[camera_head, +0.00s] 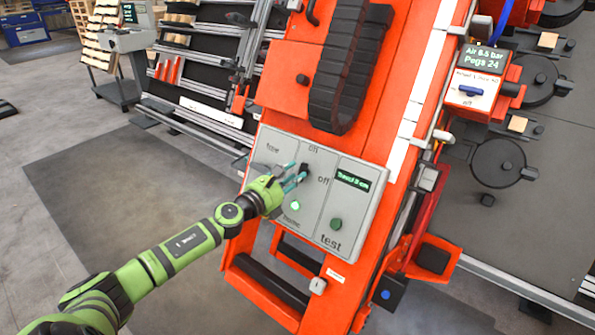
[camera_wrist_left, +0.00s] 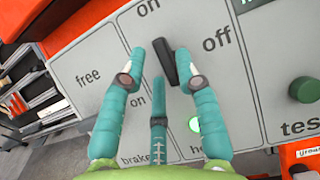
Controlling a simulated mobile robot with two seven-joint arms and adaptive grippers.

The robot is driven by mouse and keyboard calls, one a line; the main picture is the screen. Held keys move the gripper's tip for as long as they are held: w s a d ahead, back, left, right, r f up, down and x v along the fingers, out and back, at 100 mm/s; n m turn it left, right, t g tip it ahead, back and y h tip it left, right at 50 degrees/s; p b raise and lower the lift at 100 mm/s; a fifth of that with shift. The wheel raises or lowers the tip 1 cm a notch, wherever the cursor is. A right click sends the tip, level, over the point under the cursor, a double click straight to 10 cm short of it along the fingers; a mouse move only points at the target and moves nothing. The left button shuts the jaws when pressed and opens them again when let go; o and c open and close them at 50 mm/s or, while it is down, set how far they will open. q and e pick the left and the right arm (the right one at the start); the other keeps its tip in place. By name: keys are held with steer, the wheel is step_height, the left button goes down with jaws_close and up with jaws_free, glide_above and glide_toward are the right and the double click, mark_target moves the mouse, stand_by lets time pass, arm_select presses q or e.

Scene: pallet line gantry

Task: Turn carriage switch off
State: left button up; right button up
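The grey control panel (camera_head: 318,190) on the orange carriage carries a black switch (camera_head: 304,171) beside the words "on" and "off". In the left wrist view the black switch (camera_wrist_left: 183,66) stands between "on" above and "off" to its right; I cannot tell which setting it is at. My left gripper (camera_head: 297,177) is at the panel with its teal fingers spread. In the left wrist view the left gripper (camera_wrist_left: 165,75) has fingers on both sides of the switch, close to its right side; contact is unclear. My right gripper is not in view.
A green lit button (camera_head: 295,206) and a dark green test button (camera_head: 336,223) sit low on the panel. A small display (camera_head: 353,180) is at its right. A black cable chain (camera_head: 343,65) hangs above. A separate air switch box (camera_head: 472,90) is at the upper right.

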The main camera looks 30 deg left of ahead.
arm_select(q)
steer(key=shift+w+d, duration=0.1)
steer(key=shift+w, duration=1.2)
jaws_close()
